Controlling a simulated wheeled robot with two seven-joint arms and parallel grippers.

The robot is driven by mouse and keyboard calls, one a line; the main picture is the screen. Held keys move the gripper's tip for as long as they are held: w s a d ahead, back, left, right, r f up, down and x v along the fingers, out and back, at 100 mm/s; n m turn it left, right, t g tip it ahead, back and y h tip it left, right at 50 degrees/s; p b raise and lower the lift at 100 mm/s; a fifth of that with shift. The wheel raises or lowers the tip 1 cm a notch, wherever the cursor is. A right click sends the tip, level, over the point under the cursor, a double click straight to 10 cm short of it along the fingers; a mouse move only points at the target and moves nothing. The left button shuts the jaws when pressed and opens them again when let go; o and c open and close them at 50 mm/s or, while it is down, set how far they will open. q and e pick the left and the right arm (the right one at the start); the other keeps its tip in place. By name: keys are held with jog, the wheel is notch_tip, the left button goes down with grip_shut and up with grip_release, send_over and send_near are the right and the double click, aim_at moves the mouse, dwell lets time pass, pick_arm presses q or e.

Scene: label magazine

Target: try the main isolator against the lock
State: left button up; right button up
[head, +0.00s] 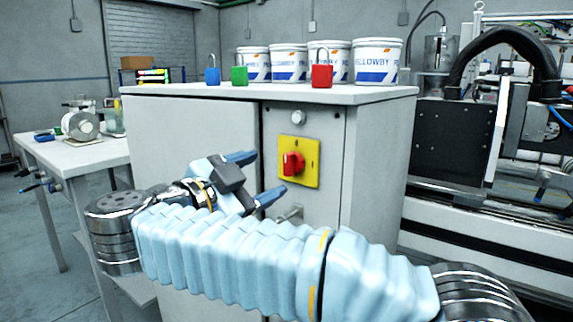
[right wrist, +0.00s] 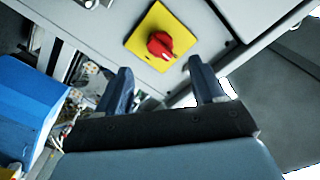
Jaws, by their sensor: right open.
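The main isolator (head: 293,163) is a red rotary handle on a yellow square plate (head: 313,172) on the grey cabinet's front. In the right wrist view the red handle (right wrist: 160,44) shows beyond and between the fingertips. My right gripper (head: 262,177) is open and empty, in front of the cabinet and just left of the isolator, apart from it. In the right wrist view its two blue fingers (right wrist: 161,78) stand wide apart. No lock shows clearly on the isolator. A blue padlock (head: 212,76), a green padlock (head: 239,76) and a red padlock (head: 322,76) stand on the cabinet top. My left gripper is not in view.
Several white tubs (head: 378,62) stand behind the padlocks. A metal handle (head: 291,213) sticks out of the cabinet below the isolator. A side table (head: 70,152) with equipment stands at the left. A machine (head: 455,140) stands at the right.

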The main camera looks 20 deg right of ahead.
aim_at(286, 166)
jog(key=x, duration=0.7)
jog(key=shift+w+d, duration=0.15)
jog(key=shift+d, duration=0.05)
jog(key=c, duration=1)
jog(key=shift+f+m, duration=0.15)
jog(key=shift+m, duration=0.45)
jog(key=shift+c, duration=0.2)
jog(key=shift+m+b, duration=0.3)
jog(key=shift+b, duration=0.05)
jog(key=o, duration=1)
